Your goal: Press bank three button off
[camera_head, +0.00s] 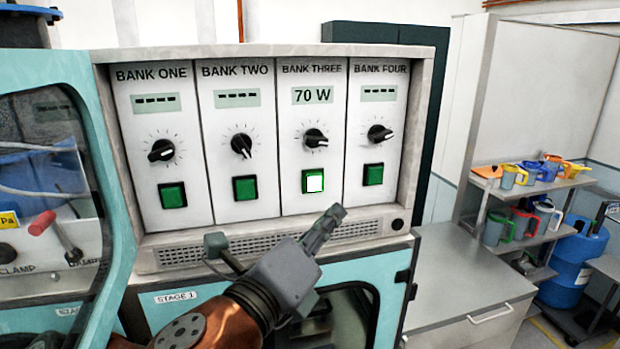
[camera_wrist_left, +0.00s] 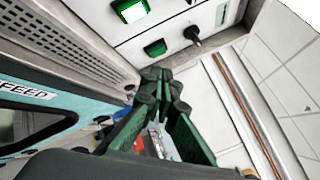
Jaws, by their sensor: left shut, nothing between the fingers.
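The bank three button (camera_head: 314,182) is lit white with a green border, on the panel under a display (camera_head: 312,96) reading 70 W. The lit button also shows at the top of the left wrist view (camera_wrist_left: 131,10). My left gripper (camera_head: 336,213) is shut and empty. Its fingertips are below and slightly right of the button in the head view, apart from it in the picture. The fingers also show in the left wrist view (camera_wrist_left: 160,76). My right gripper is not in view.
The bank one (camera_head: 172,195), bank two (camera_head: 245,188) and bank four (camera_head: 373,174) buttons are dark green, and their displays show dashes. A black knob (camera_head: 315,138) sits above the bank three button. A vent grille (camera_head: 270,240) runs below. Shelves with jugs (camera_head: 530,225) stand at right.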

